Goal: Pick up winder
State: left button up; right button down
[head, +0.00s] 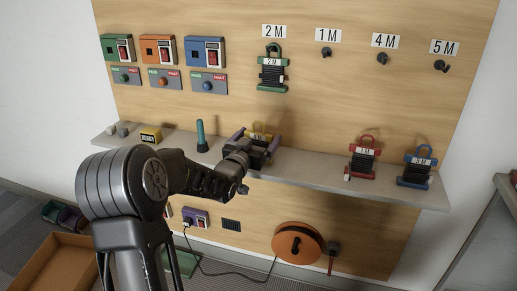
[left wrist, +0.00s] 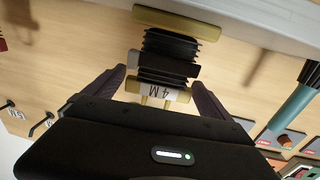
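The yellow winder (head: 259,128) with black line stands on the grey shelf, mostly hidden behind my left gripper (head: 256,140) in the head view. In the left wrist view the yellow winder (left wrist: 166,60) appears upside down, with a 4M label. My left gripper (left wrist: 160,90) is open, one finger on each side of the winder's labelled end. A red winder (head: 363,157) and a blue winder (head: 416,167) stand farther right on the shelf. A green winder (head: 271,70) hangs under the 2M sign. My right gripper is out of view.
Bare hooks sit under the 1M (head: 326,52), 4M (head: 382,59) and 5M (head: 440,66) signs. A teal-handled tool (head: 201,136) stands on the shelf (head: 320,176) left of the gripper. An orange reel (head: 298,243) is below the shelf.

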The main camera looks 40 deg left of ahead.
pick_arm(q)
jog(key=c, duration=1.3)
notch_tip(320, 180, up, 10)
jog(key=shift+r+p, duration=0.1)
jog(key=shift+p, duration=0.5)
